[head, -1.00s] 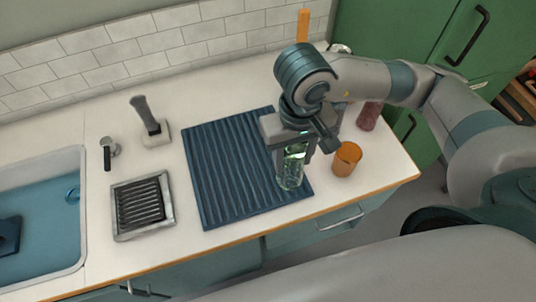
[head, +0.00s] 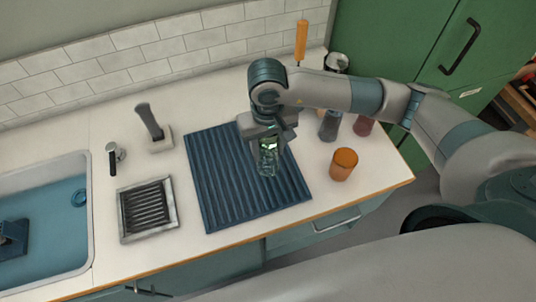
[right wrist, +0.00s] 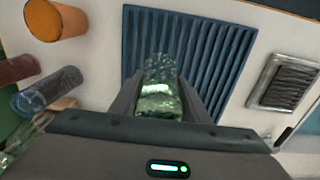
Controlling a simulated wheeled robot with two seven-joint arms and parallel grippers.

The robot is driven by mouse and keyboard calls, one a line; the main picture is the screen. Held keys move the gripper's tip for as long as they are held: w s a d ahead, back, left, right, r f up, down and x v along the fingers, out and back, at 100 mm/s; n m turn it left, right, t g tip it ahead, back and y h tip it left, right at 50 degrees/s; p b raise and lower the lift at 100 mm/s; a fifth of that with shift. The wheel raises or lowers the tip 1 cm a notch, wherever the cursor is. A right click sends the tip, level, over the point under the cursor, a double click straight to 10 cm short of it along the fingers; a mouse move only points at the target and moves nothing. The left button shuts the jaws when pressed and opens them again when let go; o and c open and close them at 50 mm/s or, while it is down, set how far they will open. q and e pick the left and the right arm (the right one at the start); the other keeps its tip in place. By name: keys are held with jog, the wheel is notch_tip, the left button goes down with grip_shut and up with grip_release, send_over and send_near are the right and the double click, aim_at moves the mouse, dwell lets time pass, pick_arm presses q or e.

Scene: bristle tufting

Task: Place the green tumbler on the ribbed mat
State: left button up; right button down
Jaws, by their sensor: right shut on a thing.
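The green tumbler (head: 268,160) is clear green glass and is held upright by my right gripper (head: 268,143). It also shows between the two fingers in the right wrist view (right wrist: 160,85). My right gripper is shut on it, over the right part of the blue ribbed mat (head: 225,185). I cannot tell whether the tumbler's base touches the mat or hangs above it. The mat lies flat on the white counter and also shows in the right wrist view (right wrist: 215,40). My left gripper is not in view.
An orange tumbler (head: 343,165) stands right of the mat, with a blue-grey tumbler (head: 329,126) and a dark red one (head: 364,125) behind it. Left of the mat are a metal drain tray (head: 147,210), a brush in a holder (head: 153,128) and a sink (head: 45,215).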

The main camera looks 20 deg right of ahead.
aim_at(268, 157)
jog(key=shift+f+p, duration=0.4)
jog(key=shift+p, duration=0.05)
notch_tip(268, 157, down, 3)
jog(key=shift+r+p, duration=0.2)
jog(key=shift+p, duration=0.5)
jog(key=shift+f, duration=0.25)
jog(key=shift+f, duration=0.1)
jog(key=shift+f+b, duration=0.1)
jog(key=shift+b, duration=0.2)
jog(key=c, duration=1)
grip_release()
